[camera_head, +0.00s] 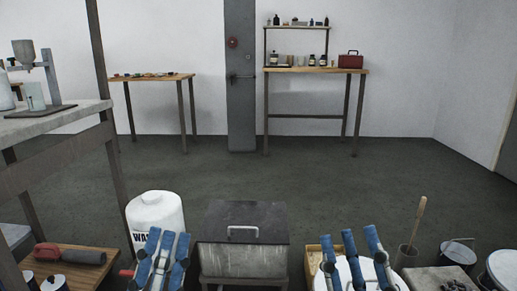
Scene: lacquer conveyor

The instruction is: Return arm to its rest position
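My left gripper (167,242) is at the bottom of the head view, left of centre, in front of a white jug (155,208) with black lettering. Its blue fingers point away from me and stand apart with nothing seen held. My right gripper (351,243) is at the bottom right of centre, in front of a white round-topped container (388,268). Its blue fingers are also spread, with nothing seen between them. The lower parts of both arms are outside the picture.
A metal bin with a dark handled lid (245,220) stands between the grippers. A workbench (55,122) is at left, above a low wooden shelf (85,273). Buckets (458,252) stand at right. The middle floor (300,172) is clear before two back tables (150,78).

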